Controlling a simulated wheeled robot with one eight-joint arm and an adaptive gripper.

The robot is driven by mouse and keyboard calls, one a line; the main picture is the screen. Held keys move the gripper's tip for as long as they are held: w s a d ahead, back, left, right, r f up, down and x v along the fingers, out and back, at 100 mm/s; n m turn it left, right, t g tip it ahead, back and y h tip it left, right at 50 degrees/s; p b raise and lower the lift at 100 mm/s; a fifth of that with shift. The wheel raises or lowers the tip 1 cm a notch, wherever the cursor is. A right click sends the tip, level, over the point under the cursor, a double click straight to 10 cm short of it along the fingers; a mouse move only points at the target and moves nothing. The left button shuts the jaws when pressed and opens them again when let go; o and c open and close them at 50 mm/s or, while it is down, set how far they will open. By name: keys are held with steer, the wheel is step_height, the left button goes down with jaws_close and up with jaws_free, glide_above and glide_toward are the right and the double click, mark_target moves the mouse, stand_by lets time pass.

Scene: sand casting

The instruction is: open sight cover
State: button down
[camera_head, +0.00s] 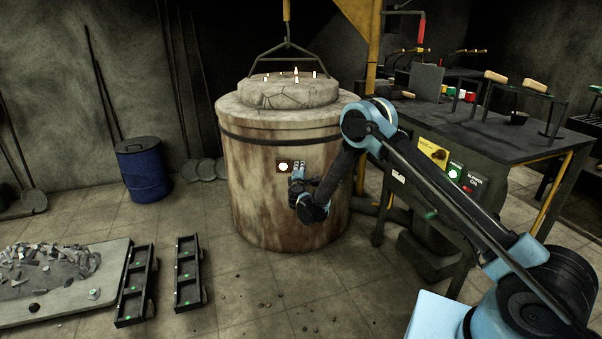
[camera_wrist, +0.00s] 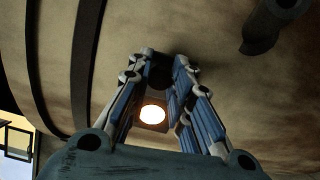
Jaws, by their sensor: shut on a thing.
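The sight hole (camera_head: 283,167) glows bright in the side of the round, rust-stained furnace (camera_head: 245,190). It also shows in the wrist view (camera_wrist: 152,114), uncovered, between my fingers. My gripper (camera_head: 298,169) is at the furnace wall, just right of the hole in the head view. In the wrist view my gripper (camera_wrist: 163,70) is shut on a small dark piece (camera_wrist: 160,76), which looks like the sight cover, beside the glowing hole. The fingers hide most of this piece, and the head view does not show it clearly.
A cracked lid (camera_head: 290,95) with small flames sits on the furnace under a hanging hook. A dark workbench (camera_head: 450,125) with a control panel stands to the right. A blue barrel (camera_head: 142,172) and black frames (camera_head: 188,270) are left. Floor in front is mostly clear.

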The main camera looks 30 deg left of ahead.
steer(key=shift+d+r+n, duration=0.1)
steer(key=shift+r+n, duration=0.1)
steer(key=shift+n, duration=0.3)
steer(key=c, duration=1.4)
jaws_free()
steer(key=v, duration=1.1)
steer(key=shift+s+d+f, duration=0.1)
steer(key=shift+s+d, duration=0.1)
steer(key=shift+s, duration=0.15)
